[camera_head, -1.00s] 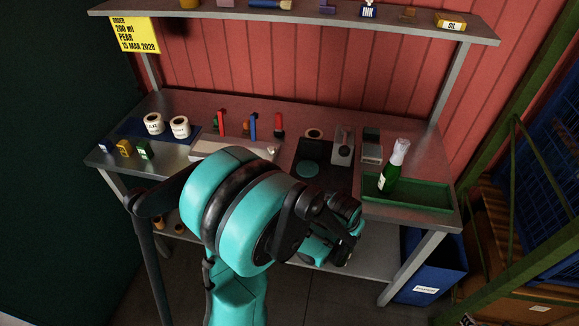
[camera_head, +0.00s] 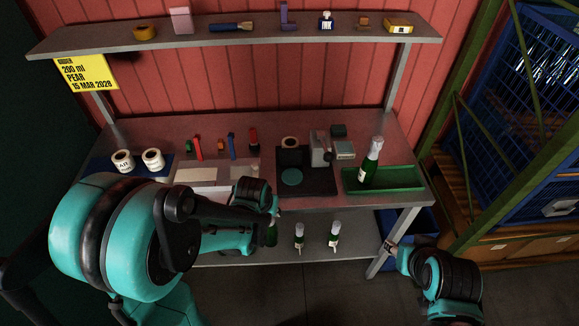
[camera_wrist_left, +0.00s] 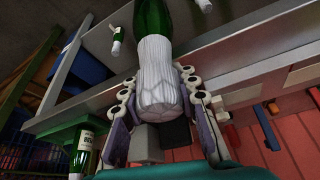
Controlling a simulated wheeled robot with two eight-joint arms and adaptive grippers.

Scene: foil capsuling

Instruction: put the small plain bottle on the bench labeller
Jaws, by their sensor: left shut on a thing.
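My left gripper (camera_head: 274,208) is shut on a small green bottle (camera_head: 271,234) in front of the bench edge. In the left wrist view the bottle (camera_wrist_left: 153,18) has a white foil top (camera_wrist_left: 157,75) between the fingers, and no label shows on its visible part. The bench labeller (camera_head: 307,184) appears to be the dark base with a round green pad, a roll and a grey upright block. It stands on the bench, up and right of the left gripper. My right gripper (camera_head: 392,248) is at lower right, by the bench leg; its fingers are too small to read.
A labelled, foil-topped bottle (camera_head: 370,163) stands in the green tray (camera_head: 408,178) right of the labeller. Two bottles (camera_head: 299,238) (camera_head: 334,236) are on the lower shelf. Label rolls (camera_head: 152,160) and coloured tools (camera_head: 231,146) occupy the bench's left side. A shelf (camera_head: 240,38) spans above.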

